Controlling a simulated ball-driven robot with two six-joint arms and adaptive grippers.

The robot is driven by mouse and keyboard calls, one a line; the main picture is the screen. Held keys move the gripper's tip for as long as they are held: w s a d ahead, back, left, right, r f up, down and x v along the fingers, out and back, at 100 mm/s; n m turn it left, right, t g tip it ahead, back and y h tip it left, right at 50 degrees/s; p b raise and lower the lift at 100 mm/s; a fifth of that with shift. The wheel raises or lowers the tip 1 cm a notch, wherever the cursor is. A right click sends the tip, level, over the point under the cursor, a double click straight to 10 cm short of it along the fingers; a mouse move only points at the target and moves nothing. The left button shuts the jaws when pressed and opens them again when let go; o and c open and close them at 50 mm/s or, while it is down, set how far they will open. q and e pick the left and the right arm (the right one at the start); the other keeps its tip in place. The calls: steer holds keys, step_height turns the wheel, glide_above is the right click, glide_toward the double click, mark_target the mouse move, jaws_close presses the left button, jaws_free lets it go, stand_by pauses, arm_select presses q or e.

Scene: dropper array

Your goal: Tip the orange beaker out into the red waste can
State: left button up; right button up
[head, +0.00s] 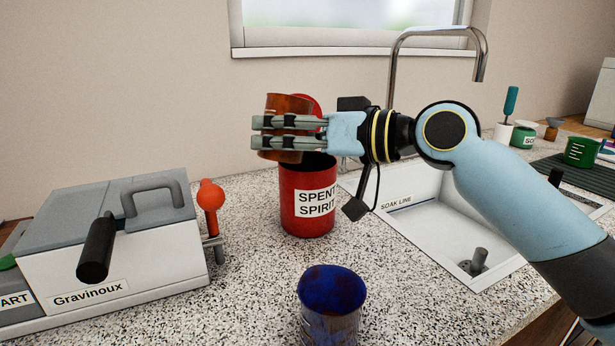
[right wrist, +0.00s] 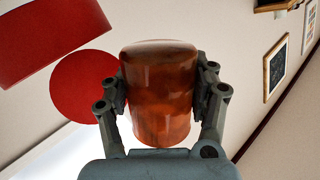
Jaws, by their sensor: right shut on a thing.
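The orange beaker (head: 284,103) is held above the red waste can (head: 306,212), which is labelled "SPENT SPIRIT" and stands on the counter. My right gripper (head: 262,132) is shut on the beaker, with its fingers across the beaker's side. In the right wrist view the beaker (right wrist: 160,90) sits between the two fingers, and red parts, likely the can and its lid, show at the left. The beaker looks close to upright in the head view; its contents are hidden. The can's dark mouth shows below and right of the beaker. My left gripper is out of view.
A grey-lidded box labelled "Gravinoux" (head: 130,250) stands left of the can, with an orange-knobbed lever (head: 209,197). A blue-topped jar (head: 331,300) stands in front. A sink (head: 440,225) with a tall tap (head: 392,60) lies to the right.

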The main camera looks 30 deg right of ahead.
mark_target(303, 111)
steer(key=shift+w+d+n+h, duration=0.2)
steer(key=shift+d+n+h, duration=0.15)
steer(key=shift+n, duration=0.55)
steer(key=shift+r, duration=0.1)
steer(key=shift+r+p, duration=1.4)
steer(key=shift+r, duration=0.25)
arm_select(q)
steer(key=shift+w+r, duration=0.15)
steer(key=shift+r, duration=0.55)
arm_select(e)
steer(key=shift+f, duration=0.1)
